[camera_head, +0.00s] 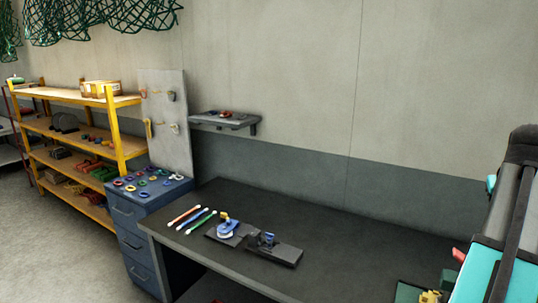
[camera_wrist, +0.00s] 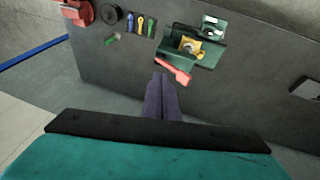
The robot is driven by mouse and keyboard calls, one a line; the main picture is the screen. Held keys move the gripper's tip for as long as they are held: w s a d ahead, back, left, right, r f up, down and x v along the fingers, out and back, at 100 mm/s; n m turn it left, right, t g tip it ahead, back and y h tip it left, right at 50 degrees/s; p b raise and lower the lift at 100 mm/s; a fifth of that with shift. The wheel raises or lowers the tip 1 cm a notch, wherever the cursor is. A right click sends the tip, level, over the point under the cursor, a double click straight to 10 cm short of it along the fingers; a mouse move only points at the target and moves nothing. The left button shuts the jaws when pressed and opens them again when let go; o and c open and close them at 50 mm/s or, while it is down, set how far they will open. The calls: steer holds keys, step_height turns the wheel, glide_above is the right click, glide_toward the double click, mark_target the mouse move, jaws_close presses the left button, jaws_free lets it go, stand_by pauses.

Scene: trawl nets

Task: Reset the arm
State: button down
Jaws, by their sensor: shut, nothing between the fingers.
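My gripper (camera_wrist: 161,82) shows in the wrist view as two dark purple fingers, pressed together, beyond a black band and a teal body. Nothing is held between them. The fingertips point toward the dark workbench (camera_wrist: 200,100), just below a red piece beside a green fixture; whether they touch anything I cannot tell. In the head view, a teal and black part of my arm fills the right edge, over the right end of the bench (camera_head: 340,245). My fingers cannot be made out there.
A green fixture (camera_wrist: 208,52) with a yellow part lies near my fingertips, beside a red piece (camera_wrist: 172,70). Colored tools (camera_wrist: 141,24) and a red device (camera_wrist: 72,12) lie left. In the head view, black fixtures (camera_head: 283,254) sit on the bench; its middle right is clear.

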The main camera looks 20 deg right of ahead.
steer(key=w+a+f+n+y, duration=0.1)
steer(key=w+a+f+n, duration=0.1)
steer(key=w+a+f, duration=0.85)
steer(key=w+a+f+n+y, duration=0.1)
steer(key=w+a+f+n, duration=0.1)
steer(key=w+a+f, duration=0.9)
steer(key=w+a+f+n+y, duration=0.15)
steer(key=w+a+f, duration=0.25)
steer(key=a+f, duration=0.9)
steer(key=w+a+f+n, duration=0.2)
steer(key=w+a+f, duration=0.1)
steer(key=a+f, duration=1)
steer(key=s+a+f+n, duration=0.1)
steer(key=s+a+f, duration=0.15)
steer(key=a, duration=0.45)
steer(key=s+a+f+n, duration=0.1)
steer(key=s+a+f, duration=0.15)
steer(key=a, duration=0.35)
steer(key=s+f+g+b, duration=0.3)
steer(key=s+f+b, duration=0.4)
steer(key=s+f, duration=0.5)
steer(key=s+f+g+b, duration=0.3)
steer(key=s+f+b, duration=0.4)
steer(key=s+f, duration=0.6)
step_height(320, 180, down, 8)
steer(key=shift+d+r+y, duration=0.2)
steer(key=shift+d+y, duration=0.05)
steer(key=shift+y, duration=0.1)
